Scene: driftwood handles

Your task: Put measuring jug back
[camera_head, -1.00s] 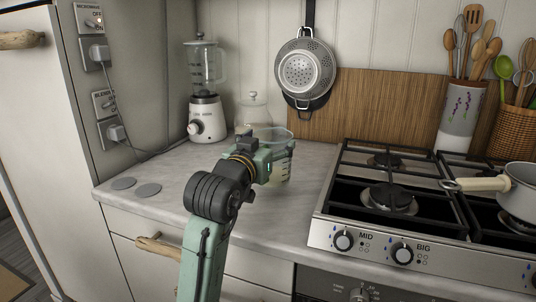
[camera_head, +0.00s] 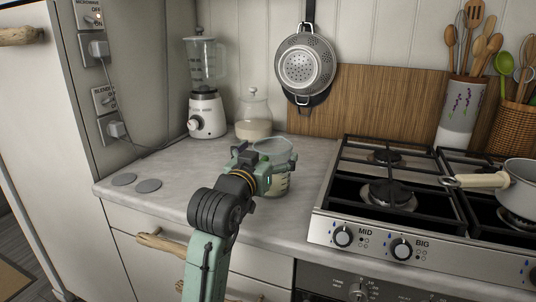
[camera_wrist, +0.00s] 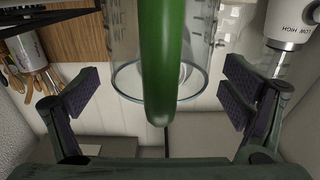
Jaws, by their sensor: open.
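The measuring jug (camera_head: 283,159) is clear, with a green rim and measuring marks on its side. It appears to stand on the counter to the left of the stove, partly hidden by my gripper (camera_head: 262,178). In the wrist view its green handle (camera_wrist: 160,70) runs down the middle, with the clear jug wall (camera_wrist: 125,60) behind it. My gripper (camera_wrist: 161,92) is open there, its dark pads on either side of the handle with gaps on both sides. The jug's base is partly hidden in the head view.
A blender (camera_head: 207,115) and a lidded glass jar (camera_head: 253,125) stand behind the jug. The stove (camera_head: 390,235) is to the right, with a saucepan (camera_head: 520,190) on it. The counter's left part is mostly clear.

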